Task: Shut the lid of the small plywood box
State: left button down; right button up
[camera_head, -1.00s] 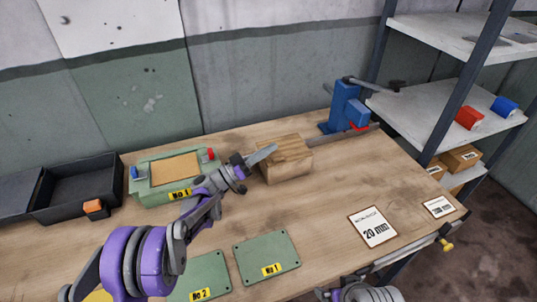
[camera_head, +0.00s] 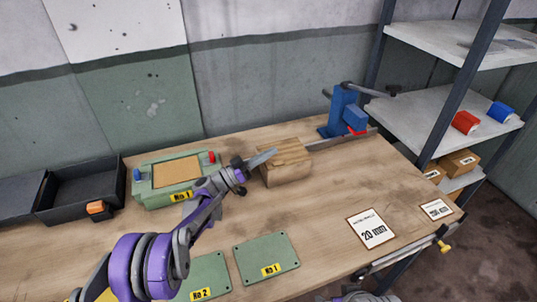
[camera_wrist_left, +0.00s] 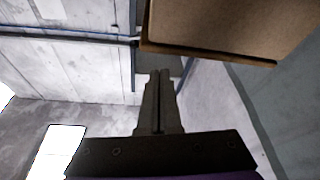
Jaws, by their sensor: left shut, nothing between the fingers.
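The small plywood box (camera_head: 287,167) stands on the workbench in the middle of the head view. Its top looks covered by the lid (camera_head: 284,151); whether the lid is fully down I cannot tell. My left gripper (camera_head: 262,158) is shut and empty, with its fingertips at the upper left edge of the box. In the left wrist view the shut fingers (camera_wrist_left: 158,100) point towards a brown wooden surface (camera_wrist_left: 225,28), likely the box, at the top right. Contact cannot be made out.
A green case (camera_head: 176,179) marked No 1 stands left of the box, with black bins (camera_head: 82,188) beyond it. A blue press (camera_head: 345,112) stands behind right. Green plates (camera_head: 266,257) and a 20 mm card (camera_head: 371,229) lie in front.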

pick_arm(q)
notch_tip(320, 180, up, 4)
jog(key=shift+p, duration=0.9)
jog(key=w+f+b+v, duration=0.1)
jog(key=b+v, duration=0.1)
jog(key=v, duration=0.8)
jog(key=s+d+n+g+y+p, duration=0.1)
jog(key=s+n+g+y, duration=0.2)
jog(key=s, duration=0.5)
jog(key=s+d+n+g+y, duration=0.1)
jog(key=s+d+n+y, duration=0.1)
jog(key=s+y, duration=0.45)
jog(key=s+a+f+n+y, duration=0.1)
jog(key=s+a+f+y, duration=0.1)
jog(key=s, duration=0.5)
jog(key=s+a+f+n+y+p, duration=0.1)
jog(key=s+a+f+n+y, duration=0.1)
jog(key=s+a+y, duration=0.3)
jog(key=s+a+f+n+y, duration=0.2)
jog(key=s+a+y, duration=0.1)
jog(key=s+a, duration=0.4)
jog(key=shift+s+a+f+t+y, duration=0.15)
jog(key=shift+s+t, duration=0.05)
jog(key=shift+s, duration=0.65)
jog(key=shift+s+a+f+t+y, duration=0.1)
jog(key=shift+s+f+t, duration=0.1)
jog(key=shift+s, duration=0.7)
